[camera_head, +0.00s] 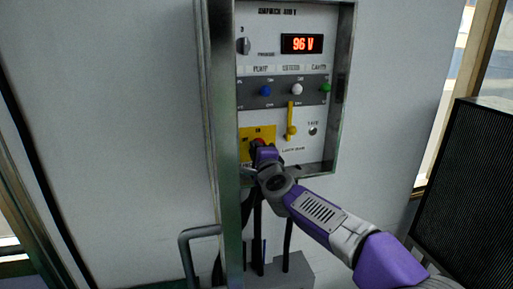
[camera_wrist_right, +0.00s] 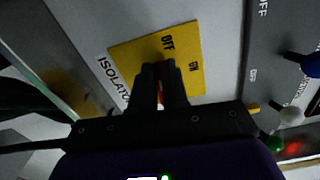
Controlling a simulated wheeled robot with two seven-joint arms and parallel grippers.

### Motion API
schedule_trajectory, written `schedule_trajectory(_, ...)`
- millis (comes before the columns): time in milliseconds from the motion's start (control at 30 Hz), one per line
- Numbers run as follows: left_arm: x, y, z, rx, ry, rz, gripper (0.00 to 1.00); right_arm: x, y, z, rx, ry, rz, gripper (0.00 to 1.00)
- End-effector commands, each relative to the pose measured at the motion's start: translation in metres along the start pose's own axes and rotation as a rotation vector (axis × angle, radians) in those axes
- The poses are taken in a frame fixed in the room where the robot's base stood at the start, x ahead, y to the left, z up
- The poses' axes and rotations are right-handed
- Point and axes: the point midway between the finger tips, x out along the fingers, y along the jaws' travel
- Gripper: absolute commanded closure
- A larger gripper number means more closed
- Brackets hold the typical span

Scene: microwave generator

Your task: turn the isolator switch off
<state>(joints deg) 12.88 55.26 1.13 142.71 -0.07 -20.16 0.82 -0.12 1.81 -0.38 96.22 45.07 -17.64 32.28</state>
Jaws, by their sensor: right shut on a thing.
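The isolator switch sits on a yellow plate (camera_head: 246,139) at the lower left of the control panel in the head view. Its red knob (camera_head: 258,142) shows only as a small patch, mostly hidden by my right gripper (camera_head: 261,150). In the right wrist view the plate (camera_wrist_right: 126,56) carries the words OFF and ON, with ISOLATOR printed beside it. My right gripper (camera_wrist_right: 163,68) is shut on the knob, and a bit of red (camera_wrist_right: 161,98) shows between the fingers. I cannot tell which mark the knob points to. My left gripper is not in view.
The panel has a red display (camera_head: 301,44) reading 96 V, blue (camera_head: 265,91), white (camera_head: 297,89) and green (camera_head: 325,87) toggles, and a yellow lever (camera_head: 291,119) right of the switch. A metal frame edge (camera_head: 222,110) stands close on the left. Cables hang below.

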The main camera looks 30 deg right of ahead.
Motion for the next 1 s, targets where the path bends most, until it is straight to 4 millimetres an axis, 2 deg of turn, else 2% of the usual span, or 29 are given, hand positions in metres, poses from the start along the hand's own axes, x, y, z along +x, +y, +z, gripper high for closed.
schedule_trajectory(300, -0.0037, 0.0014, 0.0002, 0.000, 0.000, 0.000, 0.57, -0.0001, -0.0008, -0.0008, -0.111, 0.003, -0.006, 1.00)
schedule_trajectory(833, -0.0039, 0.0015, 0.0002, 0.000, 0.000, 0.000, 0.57, -0.0001, -0.0007, -0.0013, -0.132, 0.004, -0.007, 1.00)
schedule_trajectory(867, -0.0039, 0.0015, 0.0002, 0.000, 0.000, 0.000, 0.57, -0.0001, -0.0007, -0.0013, -0.132, 0.004, -0.007, 0.81)
schedule_trajectory(1000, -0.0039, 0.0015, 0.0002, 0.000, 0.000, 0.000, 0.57, -0.0001, 0.0003, -0.0011, -0.131, 0.003, -0.005, 0.61)
